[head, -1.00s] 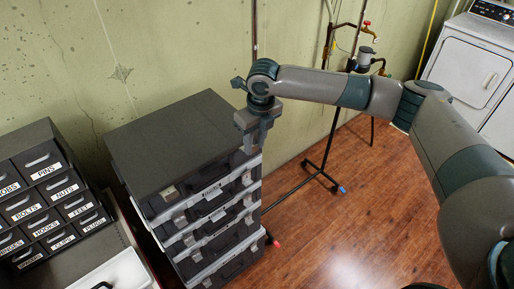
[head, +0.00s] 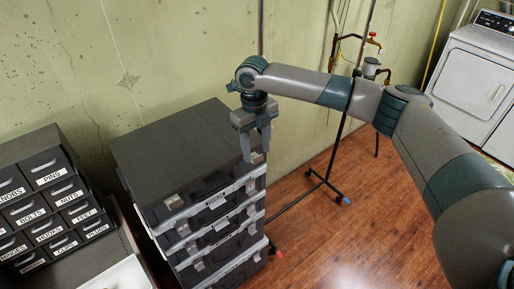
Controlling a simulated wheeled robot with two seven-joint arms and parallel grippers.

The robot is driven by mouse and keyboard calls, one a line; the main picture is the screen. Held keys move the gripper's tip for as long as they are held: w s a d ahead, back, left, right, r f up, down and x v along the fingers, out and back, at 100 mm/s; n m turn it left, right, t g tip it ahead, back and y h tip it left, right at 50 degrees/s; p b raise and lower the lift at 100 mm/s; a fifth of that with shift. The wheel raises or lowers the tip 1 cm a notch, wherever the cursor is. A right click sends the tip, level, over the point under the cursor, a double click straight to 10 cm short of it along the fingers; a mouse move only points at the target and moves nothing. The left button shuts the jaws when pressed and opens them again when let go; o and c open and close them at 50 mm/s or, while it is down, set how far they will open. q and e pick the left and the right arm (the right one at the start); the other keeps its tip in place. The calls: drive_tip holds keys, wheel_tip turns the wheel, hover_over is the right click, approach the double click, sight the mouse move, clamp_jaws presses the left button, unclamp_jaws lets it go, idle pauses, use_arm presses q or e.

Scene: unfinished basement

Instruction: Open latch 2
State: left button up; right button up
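A stack of dark cases with grey trim (head: 200,152) stands against the wall, its latched front facing me. The top case has a label in the middle of its front, a small latch (head: 171,199) on the left and another latch (head: 250,187) near the right corner. I cannot tell which one is latch 2. My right gripper (head: 256,157) points down over the right front edge of the top case, its two fingers apart with nothing between them. I cannot tell whether it touches the case. My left gripper is out of view.
A dark drawer cabinet (head: 45,195) with labelled drawers stands at the left. A thin wheeled stand (head: 322,178) is right of the stack. A washer or dryer (head: 478,80) stands at the far right. The wooden floor (head: 350,235) is open in front.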

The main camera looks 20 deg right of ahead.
drive_tip(key=shift+w, duration=0.1)
drive_tip(key=shift+r, duration=0.15)
drive_tip(key=shift+r+b, duration=0.5)
drive_tip(key=shift+r, duration=0.1)
wheel_tip(320, 180, up, 16)
drive_tip(key=w+b, duration=0.1)
drive_tip(key=b, duration=0.4)
drive_tip(key=shift+a+b, duration=0.2)
drive_tip(key=shift+b, duration=0.2)
drive_tip(key=shift+f, duration=0.1)
